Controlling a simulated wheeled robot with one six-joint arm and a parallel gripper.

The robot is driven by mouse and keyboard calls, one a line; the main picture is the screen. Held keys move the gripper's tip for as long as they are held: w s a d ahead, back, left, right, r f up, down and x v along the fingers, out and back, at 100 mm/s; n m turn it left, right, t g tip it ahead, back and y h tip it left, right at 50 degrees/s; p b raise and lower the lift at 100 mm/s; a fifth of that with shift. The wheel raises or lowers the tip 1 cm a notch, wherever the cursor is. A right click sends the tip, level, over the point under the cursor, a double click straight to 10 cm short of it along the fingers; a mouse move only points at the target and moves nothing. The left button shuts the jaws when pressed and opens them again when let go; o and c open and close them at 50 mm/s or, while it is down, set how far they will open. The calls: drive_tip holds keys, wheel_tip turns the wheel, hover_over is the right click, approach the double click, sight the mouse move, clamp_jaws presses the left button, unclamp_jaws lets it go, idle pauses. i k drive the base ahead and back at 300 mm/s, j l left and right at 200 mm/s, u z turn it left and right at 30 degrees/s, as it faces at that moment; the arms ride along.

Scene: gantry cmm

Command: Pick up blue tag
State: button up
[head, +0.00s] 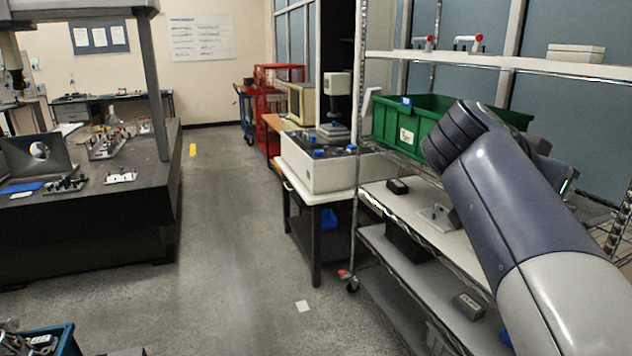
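A small blue tag-like piece (407,101) sits at the near rim of a green bin (450,104) on the wire shelf rack. I cannot tell whether it is clipped on or lying there. My arm crosses the right side of the head view in front of the rack and hides part of the bin and shelves. Its far links show behind the elbow, but the gripper's fingers cannot be made out.
The wire rack (398,260) holds small dark boxes on its lower shelves. A microscope bench (318,163) stands left of it. A dark measuring table (80,225) stands at the left. The grey floor (235,240) between them is mostly clear, with a small white patch (302,306).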

sight(407, 101)
drive_tip(key=i, duration=1.8)
drive_tip(key=i+z, duration=0.1)
drive_tip(key=i, duration=0.5)
drive_tip(key=i+j+z, duration=0.1)
drive_tip(key=i, duration=0.5)
